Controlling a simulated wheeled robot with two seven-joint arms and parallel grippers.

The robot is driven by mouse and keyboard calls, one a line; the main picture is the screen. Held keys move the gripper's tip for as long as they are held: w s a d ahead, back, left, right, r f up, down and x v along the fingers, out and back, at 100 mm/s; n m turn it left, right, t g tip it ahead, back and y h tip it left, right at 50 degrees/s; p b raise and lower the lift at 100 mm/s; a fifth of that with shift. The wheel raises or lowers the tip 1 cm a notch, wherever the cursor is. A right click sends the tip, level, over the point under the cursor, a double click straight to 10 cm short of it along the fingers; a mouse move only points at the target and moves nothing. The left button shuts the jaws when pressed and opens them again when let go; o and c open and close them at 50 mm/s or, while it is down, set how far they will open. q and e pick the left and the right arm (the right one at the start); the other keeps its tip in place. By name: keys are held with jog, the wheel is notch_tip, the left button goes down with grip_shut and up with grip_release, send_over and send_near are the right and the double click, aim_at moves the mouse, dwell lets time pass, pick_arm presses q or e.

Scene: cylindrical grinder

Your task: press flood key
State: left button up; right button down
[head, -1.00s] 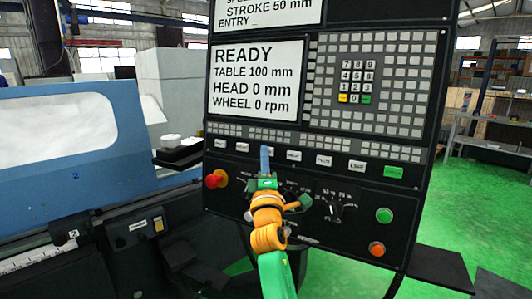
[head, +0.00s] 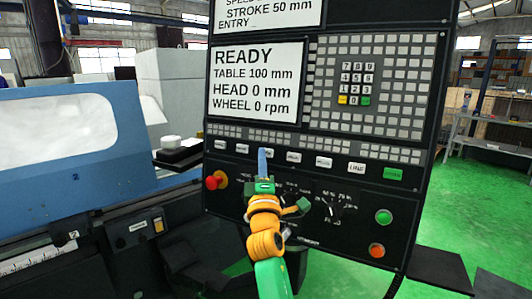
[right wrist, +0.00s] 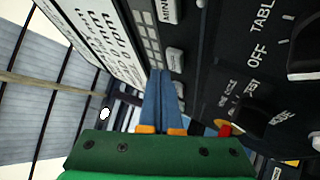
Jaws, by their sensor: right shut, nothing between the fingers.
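A row of small labelled keys runs across the black control panel (head: 300,226) below the screen. The lettering is too small in the head view to tell which is the flood key. My right gripper (head: 262,152) is shut and empty, its blue fingertips at this row, over the spot between a white key (head: 242,148) and another white key (head: 293,157). In the right wrist view the shut fingers (right wrist: 163,74) lie beside a pale key (right wrist: 175,61) whose label I cannot read. Contact cannot be told. My left gripper is not in view.
A red emergency knob (head: 216,180) sits left below the keys. Rotary dials (head: 334,208) and a green button (head: 384,216) are to the right. The screen (head: 256,82) reads READY. A green key (head: 393,174) ends the row.

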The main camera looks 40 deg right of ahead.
jog(key=a, duration=0.1)
jog(key=s+a, duration=0.1)
jog(key=a, duration=0.1)
jog(key=s+a+r+p, duration=0.1)
jog(key=shift+s+a, duration=0.1)
jog(key=shift+a, duration=0.1)
dwell(0.7)
